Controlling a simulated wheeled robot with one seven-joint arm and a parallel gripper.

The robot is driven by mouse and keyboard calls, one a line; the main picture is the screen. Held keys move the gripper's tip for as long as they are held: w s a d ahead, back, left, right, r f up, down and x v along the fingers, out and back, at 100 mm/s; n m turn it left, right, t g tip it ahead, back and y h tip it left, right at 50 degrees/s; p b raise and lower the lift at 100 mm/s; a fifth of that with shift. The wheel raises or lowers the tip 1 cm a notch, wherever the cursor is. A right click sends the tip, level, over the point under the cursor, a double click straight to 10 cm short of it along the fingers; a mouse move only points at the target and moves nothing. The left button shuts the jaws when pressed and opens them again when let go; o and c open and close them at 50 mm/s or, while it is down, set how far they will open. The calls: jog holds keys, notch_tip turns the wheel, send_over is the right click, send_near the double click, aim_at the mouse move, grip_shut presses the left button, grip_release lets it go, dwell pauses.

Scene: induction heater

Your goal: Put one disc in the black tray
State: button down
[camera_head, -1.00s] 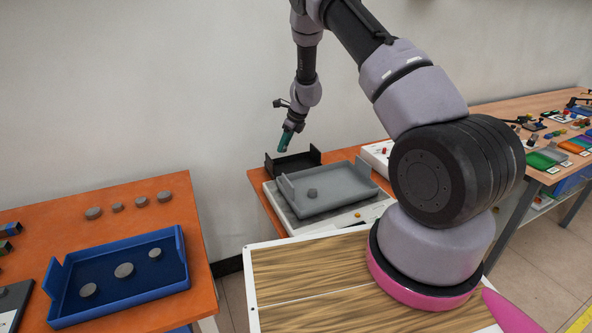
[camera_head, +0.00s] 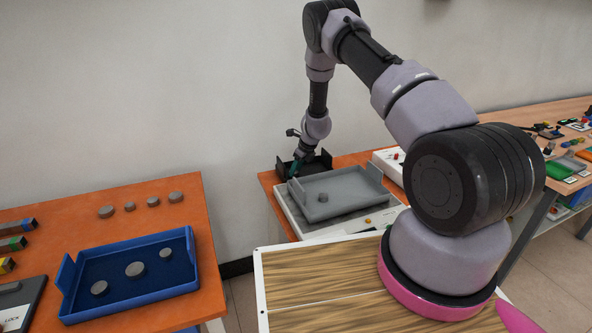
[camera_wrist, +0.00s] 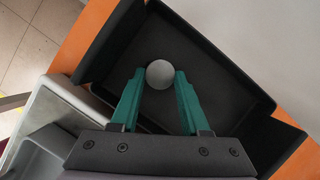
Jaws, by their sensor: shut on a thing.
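The black tray (camera_wrist: 222,82) fills much of the wrist view, and in the head view it (camera_head: 283,162) stands behind the grey tray, partly covered by my arm. My gripper (camera_wrist: 158,80), with teal fingers, is lowered over the black tray. It is shut on a round grey disc (camera_wrist: 159,74), held between the fingertips against the tray's dark floor. I cannot tell whether the disc touches the floor. In the head view my gripper (camera_head: 294,171) reaches down at the black tray; the held disc is hidden there.
On the left orange table, a blue tray (camera_head: 188,247) holds three discs, with several loose discs (camera_head: 152,201) behind it. The grey tray sits on a light device (camera_head: 343,227) close in front of the black tray. The black tray's raised walls surround my fingers.

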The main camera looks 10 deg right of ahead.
jog(key=shift+f, duration=0.1)
jog(key=shift+c, duration=1.9)
grip_release()
jog(key=s+d+r+n, duration=0.1)
jog(key=s+r+n, duration=0.3)
jog(key=r, duration=1)
jog(key=s+d+r+n+t+y, duration=0.1)
jog(key=s+r+n, duration=0.35)
jog(key=r, duration=0.95)
jog(key=s+r+n, duration=0.2)
jog(key=s+r, duration=0.5)
jog(key=r, duration=0.7)
jog(key=s+d+r+n+t, duration=0.1)
jog(key=s+r+n, duration=0.2)
jog(key=s, duration=0.6)
jog(key=s+d+r+n+t+h, duration=0.1)
jog(key=s+r+n, duration=0.3)
jog(key=s, duration=0.5)
jog(key=s+d+r+n+h, duration=0.1)
jog(key=s+r+n, duration=0.3)
jog(key=s, duration=0.5)
jog(key=shift+d+n+t, duration=0.4)
jog(key=shift+d+n, duration=0.35)
jog(key=shift+n, duration=0.2)
